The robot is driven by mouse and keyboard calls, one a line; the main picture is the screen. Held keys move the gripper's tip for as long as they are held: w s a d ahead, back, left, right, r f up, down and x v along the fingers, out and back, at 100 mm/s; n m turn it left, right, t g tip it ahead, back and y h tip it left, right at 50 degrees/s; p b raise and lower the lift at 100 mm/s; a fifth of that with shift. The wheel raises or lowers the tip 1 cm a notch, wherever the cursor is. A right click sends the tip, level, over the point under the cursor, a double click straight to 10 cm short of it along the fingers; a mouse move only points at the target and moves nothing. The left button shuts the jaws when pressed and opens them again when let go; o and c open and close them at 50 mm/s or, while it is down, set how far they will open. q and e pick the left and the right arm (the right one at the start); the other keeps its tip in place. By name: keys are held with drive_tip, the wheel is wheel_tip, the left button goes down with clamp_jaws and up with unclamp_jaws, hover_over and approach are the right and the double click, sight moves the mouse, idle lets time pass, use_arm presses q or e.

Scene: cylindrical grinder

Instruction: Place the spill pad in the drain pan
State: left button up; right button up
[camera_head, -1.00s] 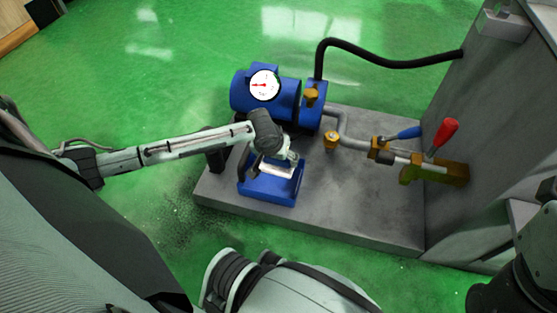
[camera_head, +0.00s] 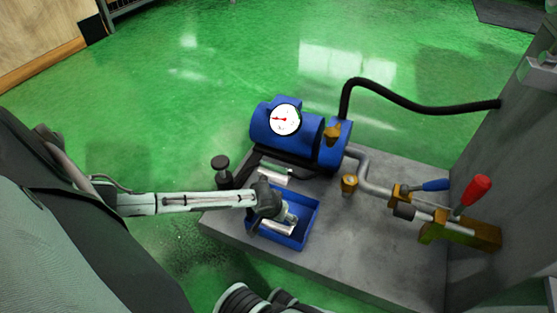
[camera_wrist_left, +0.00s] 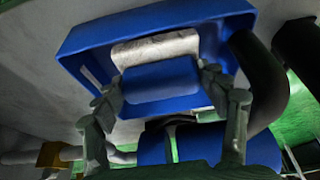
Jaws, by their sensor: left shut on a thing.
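The spill pad (camera_head: 277,228) is a small white piece, seen over the inside of the blue drain pan (camera_head: 312,207). The pan sits on the grey machine base, in front of the pump. My left gripper (camera_head: 289,216) reaches down at the pan and is shut on the pad. I cannot tell whether the pad touches the pan's floor.
The blue pump (camera_head: 270,130) with a round gauge stands just behind the pan. Pipes and a valve with a red-handled lever (camera_head: 476,189) lie to the right. A black-capped post (camera_head: 221,170) stands left of the pan. The green floor at left is open.

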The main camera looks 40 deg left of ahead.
use_arm(q)
wheel_tip(320, 180, down, 2)
drive_tip(key=shift+b, duration=0.3)
drive_tip(key=shift+f, duration=0.2)
drive_tip(key=shift+r, duration=0.1)
drive_tip(key=shift+f, duration=0.2)
drive_tip(key=o, duration=1.1)
drive_tip(key=shift+r, duration=0.1)
